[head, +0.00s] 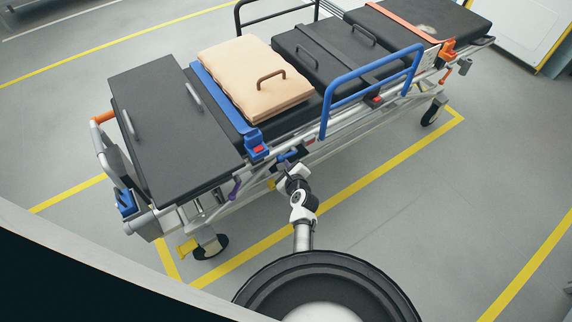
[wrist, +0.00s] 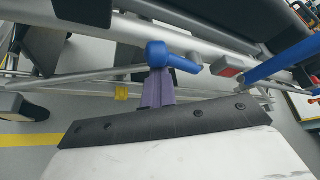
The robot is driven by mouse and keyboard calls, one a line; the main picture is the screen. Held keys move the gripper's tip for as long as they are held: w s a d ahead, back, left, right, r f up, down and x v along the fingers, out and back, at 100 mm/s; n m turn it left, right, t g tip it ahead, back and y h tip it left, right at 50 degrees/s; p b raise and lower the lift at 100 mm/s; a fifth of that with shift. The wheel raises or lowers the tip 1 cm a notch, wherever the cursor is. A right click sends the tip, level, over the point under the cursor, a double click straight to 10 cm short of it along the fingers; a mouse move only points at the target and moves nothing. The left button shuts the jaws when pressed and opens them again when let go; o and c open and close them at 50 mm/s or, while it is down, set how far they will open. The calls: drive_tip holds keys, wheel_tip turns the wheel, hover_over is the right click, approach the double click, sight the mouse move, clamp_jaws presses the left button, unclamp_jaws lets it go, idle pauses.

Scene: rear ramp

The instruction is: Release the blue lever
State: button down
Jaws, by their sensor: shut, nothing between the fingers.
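The blue lever (wrist: 172,58) is on the silver side rail of the stretcher, with a rounded hub and a short arm pointing right in the wrist view. It shows small in the head view (head: 289,156), just beyond the end of my arm. My gripper (wrist: 156,72) has purple fingers closed together, with nothing held between them. The fingertips reach up to the lever's hub and overlap its lower edge in the wrist view. I cannot tell whether they touch it. In the head view my arm partly hides the rail below the lever.
The stretcher's side carries a red-and-blue buckle (head: 257,150), a blue guard rail (head: 372,90) and a purple handle (head: 235,187). A red button (wrist: 225,70) is right of the lever. A beige cushion (head: 255,80) lies on top. Floor on the near side is clear.

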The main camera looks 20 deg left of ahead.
wheel_tip(320, 180, down, 4)
drive_tip(key=d+f+b, duration=0.1)
drive_tip(key=d+b, duration=0.1)
drive_tip(key=b, duration=0.2)
drive_tip(key=w+r+v, duration=0.1)
drive_tip(key=r+v, duration=0.1)
drive_tip(key=v, duration=0.7)
drive_tip(key=shift+d, duration=0.3)
drive_tip(key=shift+s+r, duration=0.1)
drive_tip(key=shift+r, duration=0.1)
